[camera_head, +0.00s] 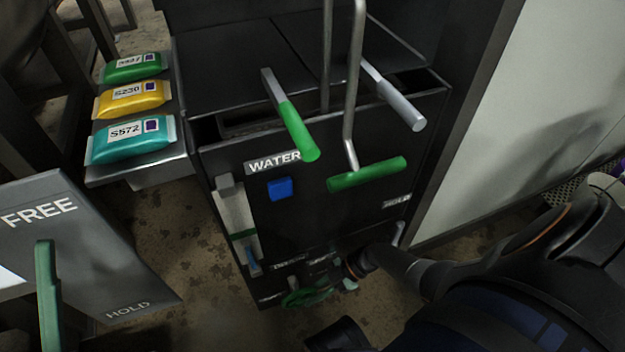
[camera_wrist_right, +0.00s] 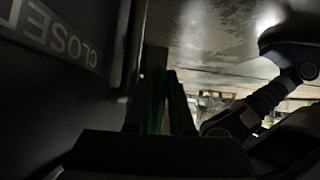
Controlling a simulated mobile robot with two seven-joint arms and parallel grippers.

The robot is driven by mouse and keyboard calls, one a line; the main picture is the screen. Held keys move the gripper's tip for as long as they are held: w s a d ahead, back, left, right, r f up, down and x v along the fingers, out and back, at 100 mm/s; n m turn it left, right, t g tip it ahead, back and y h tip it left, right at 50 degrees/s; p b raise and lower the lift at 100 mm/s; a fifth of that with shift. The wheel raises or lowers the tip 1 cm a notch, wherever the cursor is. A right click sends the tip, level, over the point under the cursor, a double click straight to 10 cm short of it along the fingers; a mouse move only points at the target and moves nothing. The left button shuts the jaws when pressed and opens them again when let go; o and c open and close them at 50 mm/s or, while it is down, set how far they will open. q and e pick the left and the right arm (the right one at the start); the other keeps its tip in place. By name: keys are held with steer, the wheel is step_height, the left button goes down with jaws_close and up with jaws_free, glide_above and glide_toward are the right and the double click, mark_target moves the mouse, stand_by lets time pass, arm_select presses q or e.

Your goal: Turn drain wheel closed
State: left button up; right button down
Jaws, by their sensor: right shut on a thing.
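The green drain wheel (camera_head: 308,296) sits low on the front of the dark cabinet, partly hidden in the head view. My right arm comes in from the right, with its gripper (camera_head: 345,272) at the wheel's right side. In the right wrist view the gripper (camera_wrist_right: 160,105) is dark, with a narrow green part, seemingly the wheel, between its fingers. It is shut on the wheel; the exact contact is in shadow. My left gripper is in neither view.
A CLOSED label (camera_wrist_right: 65,35) shows beside the gripper. Colored pouches (camera_head: 133,138) lie on a shelf at left, above a FREE/HOLD panel (camera_head: 90,235).

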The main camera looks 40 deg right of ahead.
steer(key=shift+a, duration=0.1)
steer(key=c, duration=0.8)
jaws_free()
steer(key=shift+r+h, duration=0.1)
steer(key=shift+h, duration=0.2)
